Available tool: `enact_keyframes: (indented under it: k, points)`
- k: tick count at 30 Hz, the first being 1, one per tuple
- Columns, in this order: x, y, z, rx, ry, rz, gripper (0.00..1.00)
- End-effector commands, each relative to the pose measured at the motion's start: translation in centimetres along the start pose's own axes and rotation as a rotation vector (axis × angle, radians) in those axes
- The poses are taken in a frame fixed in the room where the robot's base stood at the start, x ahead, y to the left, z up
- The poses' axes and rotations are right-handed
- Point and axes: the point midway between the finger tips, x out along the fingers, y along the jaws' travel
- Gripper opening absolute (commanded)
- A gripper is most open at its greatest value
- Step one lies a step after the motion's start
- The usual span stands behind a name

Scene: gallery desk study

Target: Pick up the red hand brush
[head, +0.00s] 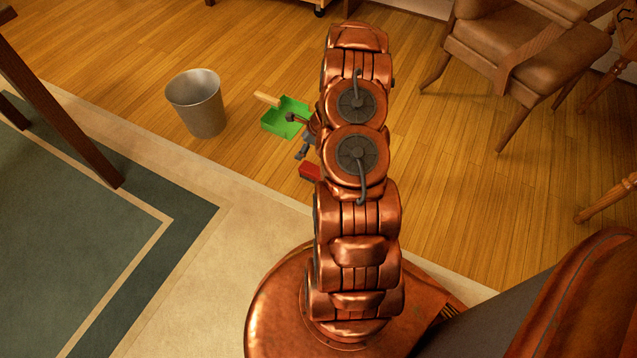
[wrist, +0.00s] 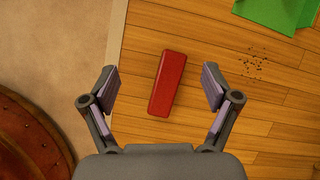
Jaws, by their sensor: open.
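The red hand brush (wrist: 168,84) shows in the wrist view as a red block lying on the wooden floor near the rug's edge. It sits between the two spread fingers of my gripper (wrist: 159,88) as seen from above, with clear floor on both sides of it and no finger touching it. In the head view only part of the brush (head: 310,172) shows beside my arm, which hides the rest. My gripper (head: 303,150) is small and partly hidden there. It is open and empty. Its height above the brush is hard to tell.
A green dustpan (head: 284,112) with a wooden handle lies beyond the brush; its edge shows in the wrist view (wrist: 275,12). Dark crumbs (wrist: 254,64) lie near it. A metal bin (head: 197,103) stands to the left. A chair (head: 520,60) stands at upper right.

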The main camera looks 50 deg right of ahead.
Motion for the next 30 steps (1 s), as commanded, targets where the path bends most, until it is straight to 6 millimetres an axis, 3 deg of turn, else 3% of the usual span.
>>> enact_keyframes:
  k: [1, 3, 9, 15, 30]
  points:
    - [2.6, -0.1, -3.0, 0.062, 0.015, -0.008, 0.88]
    - [4.3, -0.5, -5.8, 0.136, 0.032, -0.026, 0.88]
    - [7.2, -0.9, -11.0, 0.27, 0.071, -0.06, 0.88]
    - [8.7, -0.8, -12.4, 0.302, 0.081, -0.066, 0.88]
    - [12.7, -0.8, -13.1, 0.301, 0.079, -0.066, 0.88]
